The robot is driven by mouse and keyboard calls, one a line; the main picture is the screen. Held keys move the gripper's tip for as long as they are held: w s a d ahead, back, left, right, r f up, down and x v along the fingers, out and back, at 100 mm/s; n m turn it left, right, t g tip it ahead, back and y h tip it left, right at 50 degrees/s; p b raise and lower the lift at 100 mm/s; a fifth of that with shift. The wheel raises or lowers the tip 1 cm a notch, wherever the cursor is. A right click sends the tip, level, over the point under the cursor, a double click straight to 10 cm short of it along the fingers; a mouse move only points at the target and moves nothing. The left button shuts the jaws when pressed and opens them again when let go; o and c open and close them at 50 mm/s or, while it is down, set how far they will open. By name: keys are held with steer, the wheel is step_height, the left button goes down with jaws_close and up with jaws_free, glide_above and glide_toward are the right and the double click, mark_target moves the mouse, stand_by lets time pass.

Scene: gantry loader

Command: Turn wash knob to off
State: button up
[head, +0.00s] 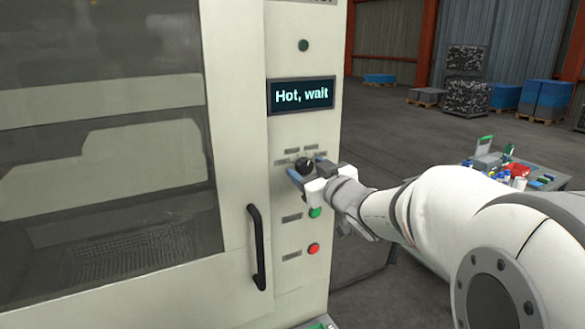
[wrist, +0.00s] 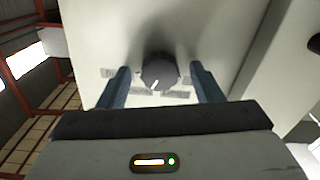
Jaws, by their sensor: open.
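The wash knob (head: 305,164) is a round black knob on the pale control panel of the machine, below the display (head: 301,95) that reads "Hot, wait". In the wrist view the knob (wrist: 160,73) shows a white pointer line near its lower edge, with small grey labels around it that I cannot read. My gripper (head: 306,168) is at the knob, with its blue fingers open on either side. In the wrist view the fingers (wrist: 160,80) stand apart from the knob with a gap on both sides.
A green button (head: 314,212) and a red button (head: 313,248) sit below the knob. A black door handle (head: 257,247) stands out to the left, beside the large window (head: 100,130). A cart (head: 548,180) with loose items stands behind my arm on the right.

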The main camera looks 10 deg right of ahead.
steer(key=shift+d, duration=0.1)
steer(key=c, duration=1)
steer(key=shift+b, duration=0.35)
steer(key=n+b, duration=0.2)
steer(key=b, duration=0.1)
steer(key=shift+f+n, duration=0.2)
steer(key=shift+n, duration=0.2)
steer(key=n+b, duration=0.5)
steer(key=shift+n, duration=0.3)
steer(key=n+b, duration=0.3)
steer(key=n, duration=0.2)
steer(key=shift+b, duration=0.35)
steer(key=n+b, duration=0.2)
steer(key=n, duration=0.2)
steer(key=shift+r, duration=0.1)
steer(key=shift+n, duration=0.4)
